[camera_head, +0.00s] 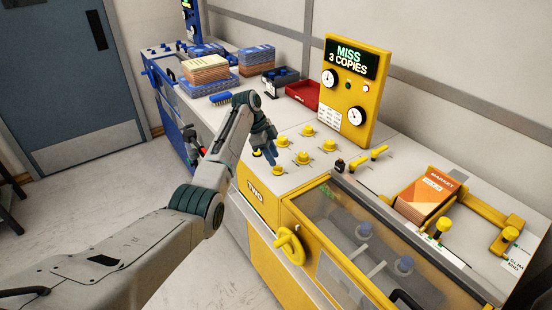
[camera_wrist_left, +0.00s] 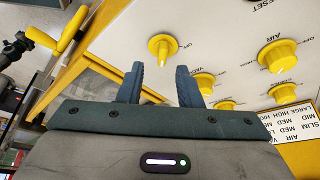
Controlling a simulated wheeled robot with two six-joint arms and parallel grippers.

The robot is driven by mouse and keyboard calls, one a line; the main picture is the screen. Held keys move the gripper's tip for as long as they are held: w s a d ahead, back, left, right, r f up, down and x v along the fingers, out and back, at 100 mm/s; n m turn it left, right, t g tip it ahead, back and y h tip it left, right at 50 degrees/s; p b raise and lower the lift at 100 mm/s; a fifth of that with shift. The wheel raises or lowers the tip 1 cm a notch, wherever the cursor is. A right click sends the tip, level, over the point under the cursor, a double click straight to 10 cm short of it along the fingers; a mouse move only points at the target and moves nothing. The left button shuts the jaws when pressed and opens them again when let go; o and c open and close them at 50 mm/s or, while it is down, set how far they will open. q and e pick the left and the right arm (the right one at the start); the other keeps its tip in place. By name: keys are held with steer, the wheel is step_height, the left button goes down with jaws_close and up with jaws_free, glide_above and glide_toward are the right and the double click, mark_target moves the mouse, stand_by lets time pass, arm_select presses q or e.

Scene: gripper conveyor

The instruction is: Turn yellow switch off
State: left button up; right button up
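Several yellow knobs stand on the white top of the yellow machine, and I cannot tell for certain which one is the task's switch. In the left wrist view, a yellow switch (camera_wrist_left: 162,47) with a narrow raised grip shows just beyond and between my left fingertips, apart from them. My left gripper (camera_wrist_left: 160,76) is open and empty. In the head view, my left gripper (camera_head: 265,156) hangs low over the near left part of the knob group, close to a yellow knob (camera_head: 278,171). My arm and gripper hide part of this area. My right gripper is not in view.
A yellow panel (camera_head: 350,98) with gauges and a "MISS 3 COPIES" display stands behind the knobs. A clear-covered bay with a yellow handwheel (camera_head: 290,245) is in front. Other yellow knobs (camera_wrist_left: 277,55) surround the gripper. A red tray (camera_head: 303,95) and book stacks lie behind.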

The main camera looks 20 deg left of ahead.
mark_target(278, 166)
arm_select(q)
steer(key=x, duration=0.2)
steer(key=shift+w+f, duration=0.3)
steer(key=shift+f, duration=0.1)
steer(key=shift+d+f+p, duration=0.25)
steer(key=shift+f+p, duration=0.05)
steer(key=shift+f, duration=0.15)
steer(key=shift+s, duration=0.15)
jaws_close()
